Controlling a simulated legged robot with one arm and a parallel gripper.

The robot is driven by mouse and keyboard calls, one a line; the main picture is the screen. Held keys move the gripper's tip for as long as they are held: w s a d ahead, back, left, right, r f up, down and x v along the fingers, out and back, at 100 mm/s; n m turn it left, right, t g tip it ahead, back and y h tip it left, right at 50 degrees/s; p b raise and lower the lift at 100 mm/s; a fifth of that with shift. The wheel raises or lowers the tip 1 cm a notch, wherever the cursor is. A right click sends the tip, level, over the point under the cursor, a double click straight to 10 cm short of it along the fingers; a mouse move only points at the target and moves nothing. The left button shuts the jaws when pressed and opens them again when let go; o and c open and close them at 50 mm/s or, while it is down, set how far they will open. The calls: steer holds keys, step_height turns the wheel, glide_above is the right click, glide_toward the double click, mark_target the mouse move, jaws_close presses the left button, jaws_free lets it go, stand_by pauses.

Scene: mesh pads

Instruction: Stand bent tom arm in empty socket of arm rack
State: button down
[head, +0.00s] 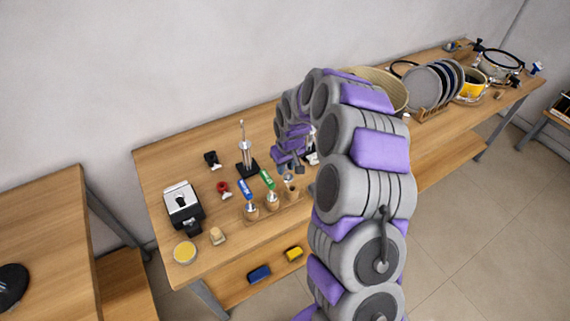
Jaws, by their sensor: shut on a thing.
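The arm rack (288,212) is a low wooden base on the long table, with several round wooden sockets. A blue-topped arm (246,191) stands in the left socket and a green-topped arm (267,181) in the one beside it. The right socket (291,190) lies just below my gripper (288,168). My gripper is shut on the bent tom arm, which is mostly hidden by the fingers and my arm. I cannot tell whether its lower end is inside the socket or above it.
A metal stand on a black base (246,165), a red knob piece (223,189) and a black-and-white device (183,206) stand left of the rack. Blue (259,274) and yellow (293,254) blocks lie on the lower shelf. Drum parts and a disc rack (430,114) fill the table's right end.

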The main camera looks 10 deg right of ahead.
steer(key=shift+a, duration=0.25)
steer(key=shift+d+p, duration=0.4)
stand_by(1.8)
steer(key=shift+d, duration=0.1)
steer(key=shift+d+f, duration=0.15)
steer(key=shift+d, duration=0.2)
steer(key=shift+f, duration=0.1)
steer(key=shift+f, duration=0.1)
steer(key=shift+a+f, duration=0.3)
steer(key=shift+a, duration=0.05)
